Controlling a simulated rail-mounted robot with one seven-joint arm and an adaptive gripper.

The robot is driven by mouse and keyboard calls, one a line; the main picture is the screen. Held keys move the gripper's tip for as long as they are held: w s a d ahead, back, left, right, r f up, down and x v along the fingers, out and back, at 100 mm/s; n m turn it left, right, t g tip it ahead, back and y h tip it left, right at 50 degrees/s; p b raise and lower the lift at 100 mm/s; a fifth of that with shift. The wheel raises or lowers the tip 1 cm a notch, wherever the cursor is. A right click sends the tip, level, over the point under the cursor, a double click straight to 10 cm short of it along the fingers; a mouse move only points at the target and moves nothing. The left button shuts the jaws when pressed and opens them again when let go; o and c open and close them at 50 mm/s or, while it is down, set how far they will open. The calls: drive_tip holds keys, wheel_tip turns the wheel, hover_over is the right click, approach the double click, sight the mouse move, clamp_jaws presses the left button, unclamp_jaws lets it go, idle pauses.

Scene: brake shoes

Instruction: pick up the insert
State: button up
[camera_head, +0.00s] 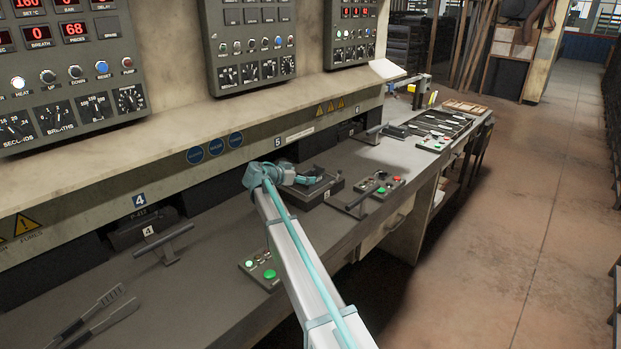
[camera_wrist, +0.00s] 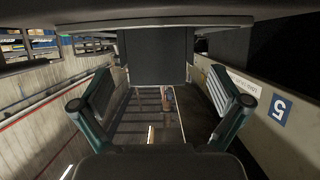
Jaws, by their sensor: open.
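My gripper (camera_head: 303,179) is at the far end of my arm, low over the bench by station 5. In the wrist view my gripper (camera_wrist: 160,112) shows its two fingers spread wide apart, with nothing held between them. A dark, shallow mould tray (camera_head: 326,190) lies on the bench just beyond and right of the gripper. A dark curved piece (camera_head: 318,172) shows at this tray, close to the fingers; I cannot tell for sure whether it is the insert. My gripper and wrist hide part of the tray.
A press wall with a station 5 label (camera_wrist: 280,110) runs close beside the gripper. The aisle floor is clear.

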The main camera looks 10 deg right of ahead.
sight(318, 174)
drive_tip(key=x, duration=0.1)
drive_tip(key=p+x, duration=0.1)
drive_tip(key=x, duration=0.1)
drive_tip(key=p+x, duration=0.1)
drive_tip(key=shift+w+d+r, duration=0.15)
drive_tip(key=shift+d, duration=0.2)
drive_tip(key=shift+w+d+f, duration=0.2)
drive_tip(key=shift+f, duration=0.05)
drive_tip(key=c, duration=1.4)
drive_tip(key=shift+c, duration=1.1)
drive_tip(key=shift+r, duration=0.15)
